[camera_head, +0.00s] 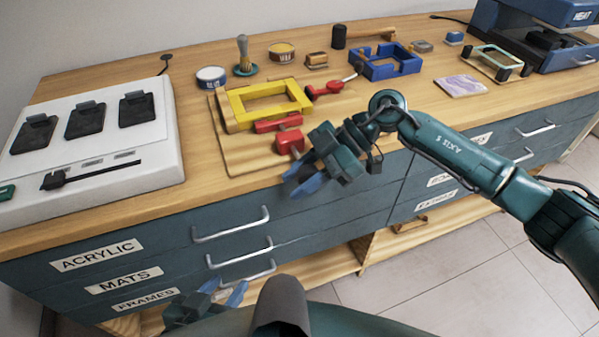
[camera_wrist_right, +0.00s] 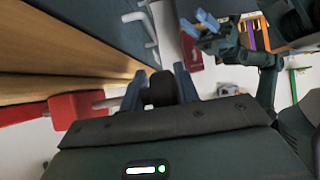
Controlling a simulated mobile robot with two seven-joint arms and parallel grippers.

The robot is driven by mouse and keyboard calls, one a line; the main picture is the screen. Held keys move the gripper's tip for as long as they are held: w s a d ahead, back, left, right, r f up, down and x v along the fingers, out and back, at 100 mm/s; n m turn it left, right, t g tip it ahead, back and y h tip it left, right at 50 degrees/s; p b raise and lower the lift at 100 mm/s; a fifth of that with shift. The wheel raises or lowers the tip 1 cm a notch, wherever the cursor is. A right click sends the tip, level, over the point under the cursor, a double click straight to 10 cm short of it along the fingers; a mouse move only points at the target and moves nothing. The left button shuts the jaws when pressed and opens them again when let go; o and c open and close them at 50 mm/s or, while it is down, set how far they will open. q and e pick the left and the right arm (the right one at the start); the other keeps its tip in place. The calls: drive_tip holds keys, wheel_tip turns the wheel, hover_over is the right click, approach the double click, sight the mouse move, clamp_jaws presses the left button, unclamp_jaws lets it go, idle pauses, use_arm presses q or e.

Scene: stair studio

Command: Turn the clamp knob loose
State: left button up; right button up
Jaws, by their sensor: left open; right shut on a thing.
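A red clamp (camera_head: 289,141) sits at the front edge of a wooden board, beside a yellow frame (camera_head: 240,110). It also shows in the right wrist view (camera_wrist_right: 72,106), with a pale rod running from it toward my gripper. My right gripper (camera_head: 297,180) is at the bench's front edge, just below and right of the clamp. In the right wrist view its fingers are shut on the dark clamp knob (camera_wrist_right: 160,89); the head view hides this knob. My left gripper (camera_head: 231,293) is open and empty, low in front of the drawers.
A second red clamp (camera_head: 326,89) is at the frame's right side. A blue frame (camera_head: 385,68), cans and a brush stand behind. A white unit (camera_head: 100,165) is at left. Drawer handles (camera_head: 232,224) stick out below the bench edge.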

drive_tip(key=shift+s+f, duration=0.2)
drive_tip(key=shift+s, duration=0.2)
drive_tip(key=o, duration=0.6)
drive_tip(key=shift+c, duration=0.2)
drive_tip(key=shift+o, duration=1.1)
drive_tip(key=shift+s+d+r, duration=0.1)
drive_tip(key=shift+w+d+r, duration=0.35)
drive_tip(key=shift+d+r, duration=0.05)
drive_tip(key=v, duration=1.2)
drive_tip(key=shift+r, duration=0.1)
